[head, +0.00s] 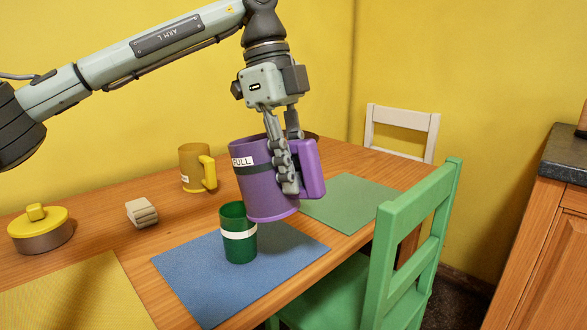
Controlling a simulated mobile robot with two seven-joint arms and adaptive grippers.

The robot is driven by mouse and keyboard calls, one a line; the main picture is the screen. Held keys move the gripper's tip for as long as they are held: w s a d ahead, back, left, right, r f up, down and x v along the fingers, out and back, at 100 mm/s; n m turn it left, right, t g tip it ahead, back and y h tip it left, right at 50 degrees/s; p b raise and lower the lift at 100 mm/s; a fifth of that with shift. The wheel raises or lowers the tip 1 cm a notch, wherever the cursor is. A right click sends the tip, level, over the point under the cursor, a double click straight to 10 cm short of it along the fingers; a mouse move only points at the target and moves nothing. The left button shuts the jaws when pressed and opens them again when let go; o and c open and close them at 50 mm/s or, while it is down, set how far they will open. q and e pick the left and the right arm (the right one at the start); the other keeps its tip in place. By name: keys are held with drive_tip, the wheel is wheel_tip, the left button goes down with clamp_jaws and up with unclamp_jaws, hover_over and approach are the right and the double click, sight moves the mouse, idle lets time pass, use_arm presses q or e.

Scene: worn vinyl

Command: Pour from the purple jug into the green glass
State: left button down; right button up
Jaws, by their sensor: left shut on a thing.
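The purple jug (264,190) has a white label reading "FULL" and a handle on its right side. My left gripper (290,188) is shut on the purple jug at its handle side and holds it above the table, close to upright with at most a slight tilt. The green glass (238,246) has a white band and stands upright on the blue placemat (200,280). The jug is just above and to the right of the glass in the picture. No stream shows between them. The inside of the jug is hidden. My right gripper is not in view.
A yellow mug (193,168), a small beige stack (141,212) and a yellow-lidded pot (40,232) stand on the wooden table (110,200). Green (350,205) and yellow (75,295) placemats lie there. A green chair (395,260) stands at the front right.

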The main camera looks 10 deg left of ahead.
use_arm(q)
drive_tip(key=shift+f+b, duration=0.3)
drive_tip(key=shift+f, duration=0.2)
drive_tip(key=shift+r+h, duration=0.3)
drive_tip(key=shift+r, duration=0.25)
drive_tip(key=shift+r+g+h, duration=0.4)
drive_tip(key=shift+r+h, duration=0.3)
drive_tip(key=shift+d+r+h, duration=0.15)
drive_tip(key=shift+r+h, duration=0.35)
drive_tip(key=shift+r, duration=0.1)
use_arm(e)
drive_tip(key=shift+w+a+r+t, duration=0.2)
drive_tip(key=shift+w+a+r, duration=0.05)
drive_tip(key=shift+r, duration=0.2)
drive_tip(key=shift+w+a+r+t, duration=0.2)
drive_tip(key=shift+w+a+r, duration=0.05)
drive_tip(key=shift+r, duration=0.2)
